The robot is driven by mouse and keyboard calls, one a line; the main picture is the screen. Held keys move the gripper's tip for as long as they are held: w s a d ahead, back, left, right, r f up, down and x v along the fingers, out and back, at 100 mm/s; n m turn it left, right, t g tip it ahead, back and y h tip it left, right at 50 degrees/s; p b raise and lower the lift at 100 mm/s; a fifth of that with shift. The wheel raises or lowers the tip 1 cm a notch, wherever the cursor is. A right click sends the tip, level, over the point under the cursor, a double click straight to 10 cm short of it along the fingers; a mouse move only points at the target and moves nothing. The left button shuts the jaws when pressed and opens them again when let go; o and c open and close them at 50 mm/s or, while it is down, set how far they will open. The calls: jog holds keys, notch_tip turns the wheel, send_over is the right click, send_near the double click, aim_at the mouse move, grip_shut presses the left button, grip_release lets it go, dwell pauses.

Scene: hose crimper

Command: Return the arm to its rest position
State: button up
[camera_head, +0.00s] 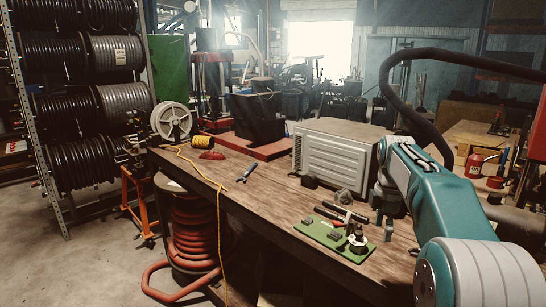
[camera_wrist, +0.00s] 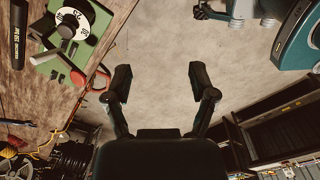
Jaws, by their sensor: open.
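My teal arm (camera_head: 430,190) rises from the lower right in the head view and bends down over the right part of the workbench. In the wrist view my gripper (camera_wrist: 160,84) is open, its two dark fingers spread wide. Nothing is between the fingers, and bare concrete floor shows behind the gap. The wooden workbench (camera_head: 262,203) lies to the left of the fingers in the wrist view. A green board (camera_head: 318,235) with small parts on it lies on the bench, close to the arm's end. The board also shows at the upper left of the wrist view (camera_wrist: 97,20).
A grey ribbed cabinet (camera_head: 323,152) stands on the bench behind the board. A blue wrench (camera_head: 247,168), a yellow cord (camera_head: 221,235) and a white reel (camera_head: 171,121) are further left. A hose rack (camera_head: 87,110) stands at far left. Open floor (camera_head: 90,265) lies at lower left.

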jog(key=s+a+r+m+t, duration=0.1)
jog(key=s+a+r+m, duration=0.1)
jog(key=s+a+m, duration=0.35)
jog(key=s+a+r+m+t, duration=0.2)
jog(key=s+m, duration=0.1)
jog(key=s, duration=0.6)
jog(key=s+a+f+m+t, duration=0.1)
jog(key=s+f+m, duration=0.3)
jog(key=s, duration=0.4)
jog(key=s+a+f+m+t, duration=0.1)
jog(key=s+f+m, duration=0.3)
jog(key=s, duration=0.4)
jog(key=shift+a+m+t, duration=0.3)
jog(key=shift+a+m, duration=0.15)
jog(key=shift+a, duration=0.3)
